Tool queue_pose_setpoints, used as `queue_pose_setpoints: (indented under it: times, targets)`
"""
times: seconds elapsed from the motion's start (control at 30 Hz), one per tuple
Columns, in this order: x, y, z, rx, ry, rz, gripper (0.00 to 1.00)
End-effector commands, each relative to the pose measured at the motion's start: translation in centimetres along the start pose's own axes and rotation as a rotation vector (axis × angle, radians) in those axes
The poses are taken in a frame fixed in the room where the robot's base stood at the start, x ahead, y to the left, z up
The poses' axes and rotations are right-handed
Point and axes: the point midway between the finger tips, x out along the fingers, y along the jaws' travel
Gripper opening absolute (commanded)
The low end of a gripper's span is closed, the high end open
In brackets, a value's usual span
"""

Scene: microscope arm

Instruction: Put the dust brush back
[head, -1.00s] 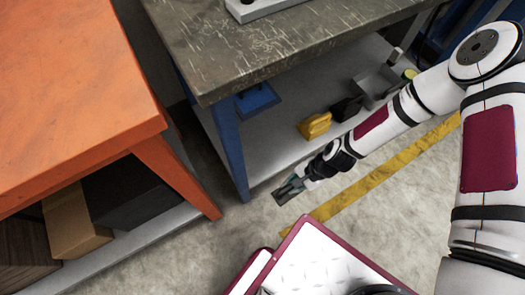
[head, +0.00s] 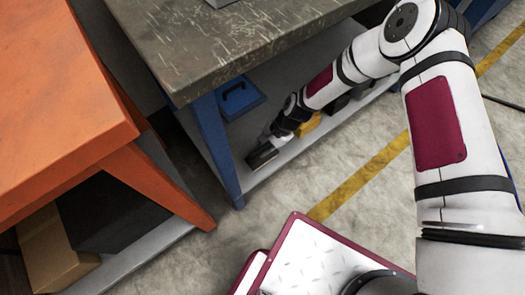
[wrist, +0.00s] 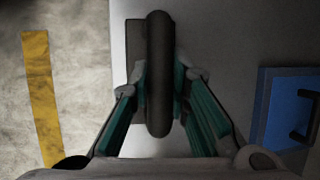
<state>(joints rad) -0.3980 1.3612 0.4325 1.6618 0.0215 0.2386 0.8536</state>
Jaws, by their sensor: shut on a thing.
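The dust brush, a dark, long thing with rounded ends (wrist: 158,60), lies between the teal-padded fingers of my gripper (wrist: 160,105) in the wrist view. My gripper is shut on it. In the head view my gripper (head: 268,147) is at the front edge of the bench's lower shelf (head: 283,154), just right of the blue leg, with the dark brush (head: 261,157) at its tip. In the wrist view the brush is over the grey shelf surface, with a dark patch beside it. I cannot tell whether it touches the shelf.
A blue handled box (head: 240,98) is on the shelf behind the blue leg (head: 216,150); it also shows in the wrist view (wrist: 277,100). A yellow thing (head: 308,124) is partly behind my arm. An orange table (head: 60,130) stands left. A yellow stripe (head: 365,175) marks the floor.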

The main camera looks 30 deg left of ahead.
Motion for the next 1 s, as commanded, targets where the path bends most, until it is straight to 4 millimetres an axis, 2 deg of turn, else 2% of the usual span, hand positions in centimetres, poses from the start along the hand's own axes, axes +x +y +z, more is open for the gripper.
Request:
queue_pose_setpoints:
  times: [0.1,0.23,0.5,0.87,0.9,0.97,1.0]
  targets:
    - [0.1,-1.0,-0.7,-0.001,0.000,-0.001,0.00]
    - [0.4,-1.2,-1.0,-0.001,-0.001,0.000,0.00]
    - [3.3,-0.5,-2.2,0.000,-0.001,0.001,0.00]
    - [3.5,-0.4,-2.3,0.000,0.000,0.000,0.00]
    - [3.5,-0.4,-2.3,0.000,0.000,0.001,0.26]
    - [3.5,-0.4,-2.2,0.000,0.000,0.001,0.37]
    - [3.4,-0.4,-2.2,0.000,0.000,0.001,0.37]
